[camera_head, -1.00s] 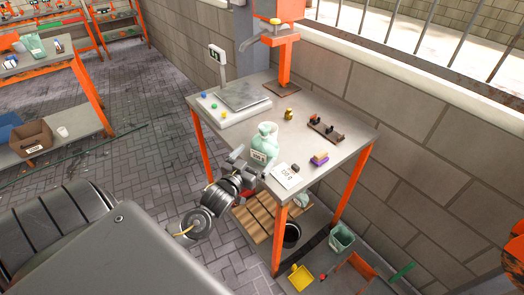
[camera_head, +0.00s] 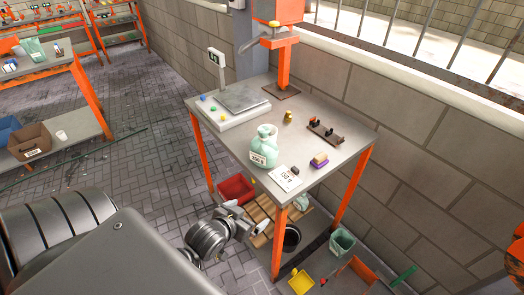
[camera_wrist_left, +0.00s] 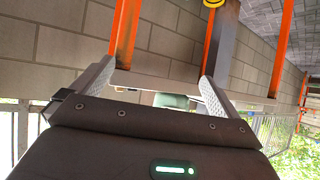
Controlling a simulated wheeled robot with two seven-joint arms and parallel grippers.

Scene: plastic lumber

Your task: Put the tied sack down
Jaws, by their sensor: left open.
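The tied sack (camera_head: 264,148) is pale green with a narrow neck and a white label. It stands upright on the grey table (camera_head: 235,140), near the front edge. My left gripper (camera_head: 246,221) is below the tabletop's level in the picture, in front of the table and clear of the sack. In the left wrist view its two fingers (camera_wrist_left: 156,88) are wide apart with nothing gripped between them. A small greenish patch shows behind the gripper body there, too hidden to identify. My right gripper is not in view.
A scale (camera_head: 238,103) stands at the table's back left. A white card (camera_head: 286,178), a purple-based block (camera_head: 319,162) and a dark rack (camera_head: 325,133) lie right of the sack. A red bin (camera_head: 236,188) and wooden slats are below. An orange post stands at the back.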

